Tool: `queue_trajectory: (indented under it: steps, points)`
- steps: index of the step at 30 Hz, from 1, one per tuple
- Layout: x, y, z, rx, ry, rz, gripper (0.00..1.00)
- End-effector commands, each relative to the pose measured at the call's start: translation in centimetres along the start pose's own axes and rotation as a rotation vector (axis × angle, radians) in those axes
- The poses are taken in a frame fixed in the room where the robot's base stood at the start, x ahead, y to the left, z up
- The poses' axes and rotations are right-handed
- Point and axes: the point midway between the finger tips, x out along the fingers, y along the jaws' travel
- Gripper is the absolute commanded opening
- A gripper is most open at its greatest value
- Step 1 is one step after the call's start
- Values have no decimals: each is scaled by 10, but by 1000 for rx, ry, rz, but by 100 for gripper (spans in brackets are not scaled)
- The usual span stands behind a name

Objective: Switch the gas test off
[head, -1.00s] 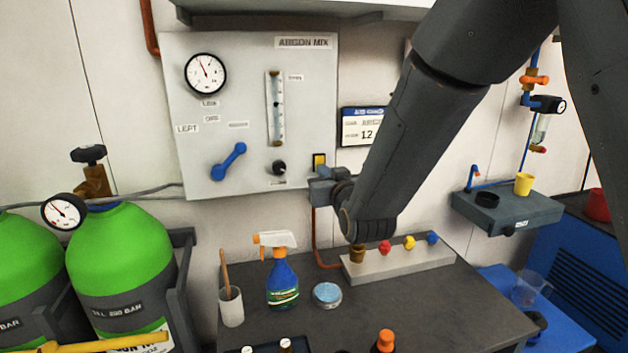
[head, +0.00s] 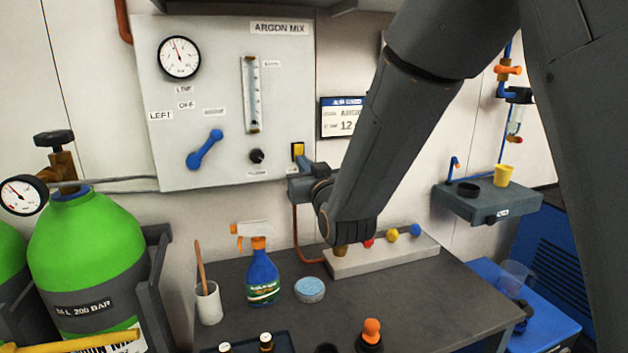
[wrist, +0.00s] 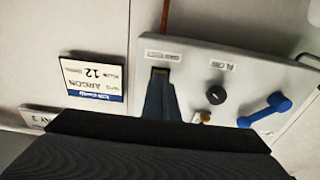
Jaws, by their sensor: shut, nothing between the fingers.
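The grey panel marked ARGON MIX (head: 205,130) hangs on the wall. A small yellow switch (head: 298,150) in a dark frame sits at its lower right corner; I take it for the gas test switch. My gripper (head: 292,182) is shut and empty, just below the switch in the head view. In the wrist view my shut fingers (wrist: 160,80) overlap the switch's place, and only a dark, brownish edge of the switch (wrist: 159,71) shows above the tips. I cannot tell whether they touch it or which way the switch is set.
The panel also bears a blue lever (head: 205,150), a black knob (head: 257,156), a flow tube (head: 252,95) and a round gauge (head: 179,57). Below, the bench (head: 420,290) holds a spray bottle (head: 262,275), a blue-lidded tin (head: 310,289) and a rack of coloured knobs (head: 375,258).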

Motion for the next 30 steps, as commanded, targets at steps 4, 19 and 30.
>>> queue_trajectory:
  steps: [4,19,30]
  points:
    - [-25,4,0,0,0,1,0]
    - [-100,4,0,1,-4,3,0]
    - [-106,4,-1,-1,-5,2,0]
